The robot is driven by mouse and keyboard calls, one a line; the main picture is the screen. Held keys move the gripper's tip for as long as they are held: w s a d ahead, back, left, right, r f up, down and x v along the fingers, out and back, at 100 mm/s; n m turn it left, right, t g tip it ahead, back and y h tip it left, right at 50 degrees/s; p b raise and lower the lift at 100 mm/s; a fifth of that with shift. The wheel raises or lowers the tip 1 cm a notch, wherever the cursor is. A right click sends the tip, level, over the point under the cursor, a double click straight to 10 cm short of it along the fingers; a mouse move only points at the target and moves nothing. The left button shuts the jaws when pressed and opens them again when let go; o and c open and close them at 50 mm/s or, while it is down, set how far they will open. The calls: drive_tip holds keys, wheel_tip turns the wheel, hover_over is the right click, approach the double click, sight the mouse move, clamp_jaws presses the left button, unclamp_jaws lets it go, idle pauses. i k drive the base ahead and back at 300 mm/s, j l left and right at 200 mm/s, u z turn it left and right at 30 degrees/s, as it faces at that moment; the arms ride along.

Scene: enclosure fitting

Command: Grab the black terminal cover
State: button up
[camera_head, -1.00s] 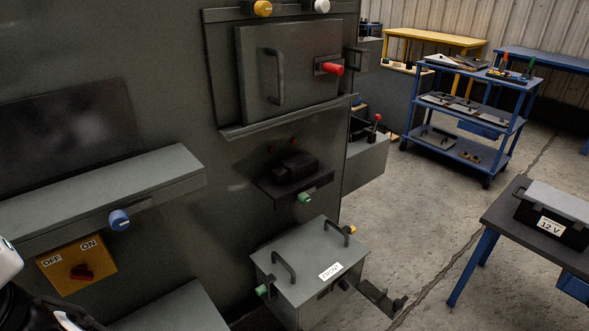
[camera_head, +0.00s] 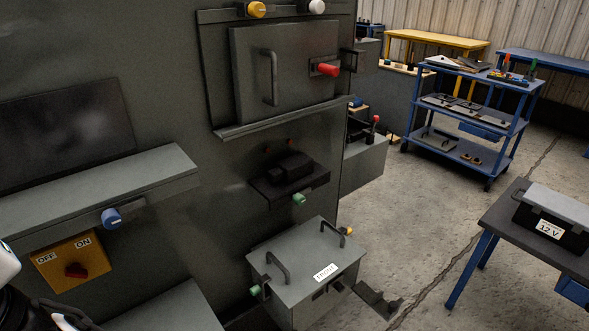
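A black block-shaped piece (camera_head: 291,166), which looks like the terminal cover, rests on a small black shelf (camera_head: 312,186) on the dark cabinet wall. Two small dim red studs (camera_head: 291,143) show on the wall just above it. A green knob (camera_head: 299,199) is at the shelf's front edge. My gripper's fingers do not show. Only white and black parts of my arm show at the lower left corner, well apart from the black piece.
A grey box marked FRONT (camera_head: 300,262), with two upright handles, stands below the shelf. A handled door panel (camera_head: 297,65) with a red knob is above. A ledge with a blue knob (camera_head: 111,217) juts out at left. Open floor (camera_head: 425,235) lies at right, before a blue cart (camera_head: 466,150).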

sight(288, 171)
drive_tip(key=l+u, duration=0.25)
drive_tip(key=l, duration=0.75)
drive_tip(key=i+l+u, duration=0.2)
drive_tip(key=i+l, duration=0.15)
drive_tip(key=i+l+u, duration=0.2)
drive_tip(key=l, duration=0.25)
drive_tip(key=i+l+u, duration=0.1)
drive_tip(key=i+l, duration=0.55)
